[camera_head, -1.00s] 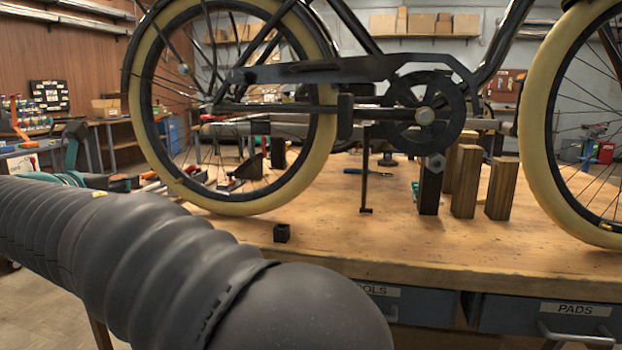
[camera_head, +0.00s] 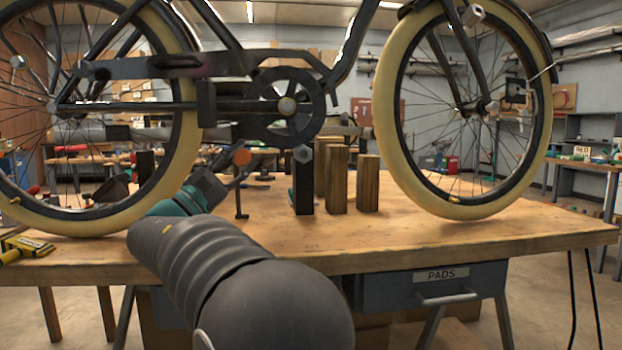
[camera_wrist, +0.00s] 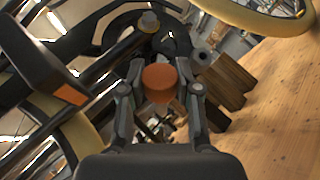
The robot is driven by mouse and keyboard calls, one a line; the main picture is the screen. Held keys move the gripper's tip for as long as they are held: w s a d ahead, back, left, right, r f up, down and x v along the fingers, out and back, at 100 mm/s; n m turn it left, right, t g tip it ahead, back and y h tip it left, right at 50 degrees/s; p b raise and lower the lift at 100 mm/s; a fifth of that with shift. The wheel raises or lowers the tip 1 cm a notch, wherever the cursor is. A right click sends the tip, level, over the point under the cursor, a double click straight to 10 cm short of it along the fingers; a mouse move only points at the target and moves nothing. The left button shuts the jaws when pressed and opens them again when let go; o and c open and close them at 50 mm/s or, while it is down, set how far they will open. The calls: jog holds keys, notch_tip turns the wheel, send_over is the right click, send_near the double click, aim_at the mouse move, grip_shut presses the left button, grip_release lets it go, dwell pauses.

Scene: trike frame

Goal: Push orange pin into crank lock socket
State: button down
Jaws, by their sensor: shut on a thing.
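My gripper (camera_head: 236,172) is shut on the orange pin in front of the trike frame, below and left of the crank. The pin's round orange head (camera_head: 242,157) shows at the fingertips. In the wrist view the orange pin (camera_wrist: 160,82) sits between the two fingers of my gripper (camera_wrist: 160,92). In the wrist view the crank area lies beyond the pin at the top. I cannot make out the lock socket; the pin's shaft is hidden.
The wooden workbench (camera_head: 420,235) carries the trike, with a cream-tyred wheel on each side. Wooden blocks (camera_head: 337,178) and a dark block (camera_head: 304,190) stand right of my gripper. A thin black stand (camera_head: 241,200) is close by. The bench front right is clear.

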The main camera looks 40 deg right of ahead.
jog(key=s+d+m+g+b, duration=0.2)
jog(key=s+d+m+g, duration=0.6)
jog(key=s+d+g, duration=0.1)
jog(key=shift+s+d+f+m+g+b, duration=0.2)
jog(key=shift+s+d+m+g+b, duration=0.1)
jog(key=shift+s+d+g+b, duration=0.25)
jog(key=shift+a+f, duration=0.1)
jog(key=shift+a, duration=0.1)
jog(key=w+d+p, duration=0.2)
jog(key=w, duration=0.1)
jog(key=w+d, duration=0.1)
jog(key=shift+w+p, duration=0.4)
jog(key=shift+b, duration=0.4)
dwell(1.0)
jog(key=shift+w+d+p, duration=0.4)
jog(key=shift+w, duration=0.25)
jog(key=shift+w+d+p, duration=0.35)
jog(key=shift+w+p, duration=0.1)
jog(key=shift+w, duration=0.2)
jog(key=shift+w+d+p, duration=0.4)
jog(key=shift+w, duration=0.25)
dwell(0.4)
